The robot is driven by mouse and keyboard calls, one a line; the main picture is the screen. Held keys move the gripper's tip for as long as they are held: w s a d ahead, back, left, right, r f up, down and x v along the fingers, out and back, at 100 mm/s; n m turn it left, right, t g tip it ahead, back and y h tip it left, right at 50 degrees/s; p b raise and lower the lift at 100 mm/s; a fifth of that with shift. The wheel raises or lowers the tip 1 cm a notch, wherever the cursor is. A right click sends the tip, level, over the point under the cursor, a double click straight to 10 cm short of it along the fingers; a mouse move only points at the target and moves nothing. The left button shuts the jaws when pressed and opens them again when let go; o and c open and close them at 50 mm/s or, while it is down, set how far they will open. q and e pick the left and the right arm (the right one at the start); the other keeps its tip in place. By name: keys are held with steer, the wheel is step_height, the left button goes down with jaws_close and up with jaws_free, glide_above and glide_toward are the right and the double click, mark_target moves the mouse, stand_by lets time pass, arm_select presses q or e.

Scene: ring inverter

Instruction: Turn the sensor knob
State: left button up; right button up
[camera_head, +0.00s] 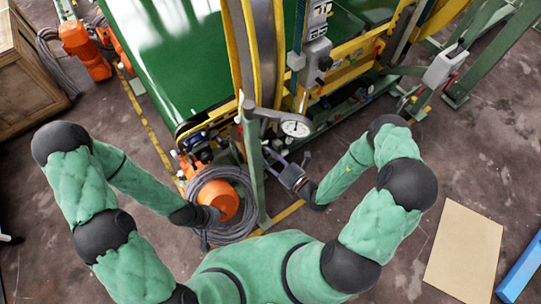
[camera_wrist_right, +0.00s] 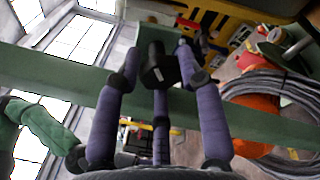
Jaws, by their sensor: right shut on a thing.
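The sensor knob (camera_wrist_right: 157,66) is a black cylinder between the purple fingers of my right gripper (camera_wrist_right: 160,55) in the right wrist view. The gripper is shut on it, against a green beam (camera_wrist_right: 60,68). In the head view my right gripper (camera_head: 274,156) reaches up-left to the machine's green post, just below a round white dial gauge (camera_head: 296,129). The knob cannot be made out there. My left gripper (camera_head: 212,215) is a dark shape low in the head view, close to an orange drum-like part (camera_head: 222,198). Its fingers are too hidden to tell open from shut.
A coiled grey hose (camera_head: 240,178) surrounds the orange part. The green and yellow machine (camera_head: 170,50) fills the upper middle. A wooden crate (camera_head: 25,75) stands at left. A tan board (camera_head: 464,252) lies on the open floor at right.

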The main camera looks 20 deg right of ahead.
steer(key=o, duration=0.9)
steer(key=shift+w+d+r, duration=0.2)
steer(key=shift+d, duration=0.05)
steer(key=shift+c, duration=0.2)
steer(key=shift+f, duration=0.1)
steer(key=shift+s+a, duration=0.1)
